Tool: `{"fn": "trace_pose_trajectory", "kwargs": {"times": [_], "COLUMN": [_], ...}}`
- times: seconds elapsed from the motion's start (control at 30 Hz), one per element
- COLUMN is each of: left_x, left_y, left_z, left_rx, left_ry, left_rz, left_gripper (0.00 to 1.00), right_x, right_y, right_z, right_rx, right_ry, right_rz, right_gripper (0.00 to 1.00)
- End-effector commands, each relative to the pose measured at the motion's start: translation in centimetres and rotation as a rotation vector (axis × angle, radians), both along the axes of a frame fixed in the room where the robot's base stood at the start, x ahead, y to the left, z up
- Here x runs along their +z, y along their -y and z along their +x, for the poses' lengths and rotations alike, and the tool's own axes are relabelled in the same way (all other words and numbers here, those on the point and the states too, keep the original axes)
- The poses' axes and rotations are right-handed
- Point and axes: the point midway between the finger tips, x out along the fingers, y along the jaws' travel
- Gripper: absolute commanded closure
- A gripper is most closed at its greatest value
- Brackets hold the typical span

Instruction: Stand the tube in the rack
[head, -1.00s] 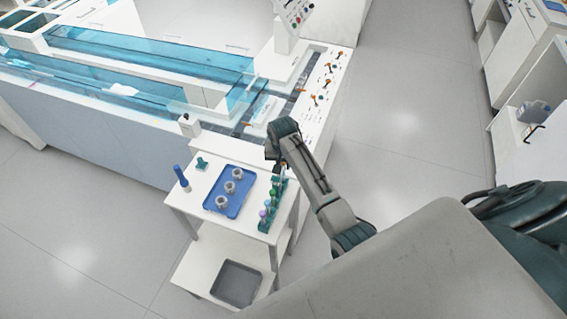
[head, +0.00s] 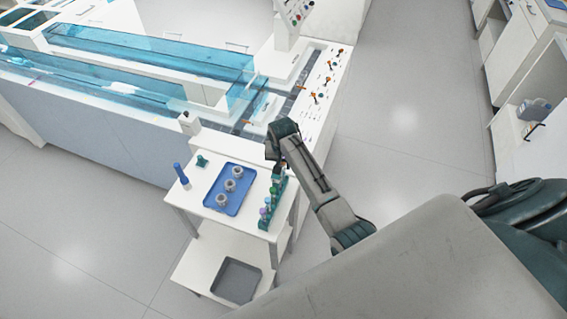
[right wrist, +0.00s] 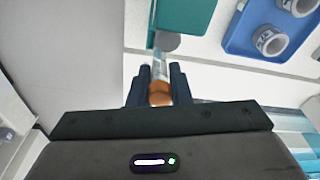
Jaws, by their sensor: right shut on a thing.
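The teal rack (head: 264,224) stands along the right edge of the small white table in the head view, with several capped tubes in it. It also shows at the top of the right wrist view (right wrist: 184,14). My right gripper (right wrist: 157,78) is shut on a tube (right wrist: 159,68) with an orange cap. In the head view my right gripper (head: 279,162) is over the far end of the rack. The tube's lower end points toward the table beside the rack in the wrist view; I cannot tell whether it touches anything. My left gripper is not in view.
A blue tray (head: 216,207) with three grey ring-shaped holders (head: 230,185) lies left of the rack. A blue upright object (head: 181,176) and a small teal piece (head: 202,161) stand farther left. A grey bin (head: 236,281) sits on the lower shelf. The long bench (head: 100,125) is behind.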

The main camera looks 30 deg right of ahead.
Motion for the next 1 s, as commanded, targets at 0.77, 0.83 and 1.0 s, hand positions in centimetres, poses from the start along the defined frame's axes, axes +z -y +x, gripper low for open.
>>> {"fn": "trace_pose_trajectory", "kwargs": {"times": [0.77, 0.83, 1.0], "left_x": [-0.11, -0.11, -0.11], "left_y": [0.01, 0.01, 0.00], "left_z": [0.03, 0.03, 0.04], "left_rx": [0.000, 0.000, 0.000], "left_ry": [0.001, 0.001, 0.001], "left_rz": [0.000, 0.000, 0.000], "left_gripper": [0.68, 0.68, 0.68], "right_x": [-1.05, -1.05, -1.05], "right_y": [-0.01, -0.01, 0.00], "right_z": [-0.01, -0.01, -0.02], "right_rx": [0.000, 0.000, 0.000], "right_ry": [0.000, 0.000, 0.000], "right_rz": [0.000, 0.000, 0.000], "right_gripper": [0.57, 0.57, 0.57]}}
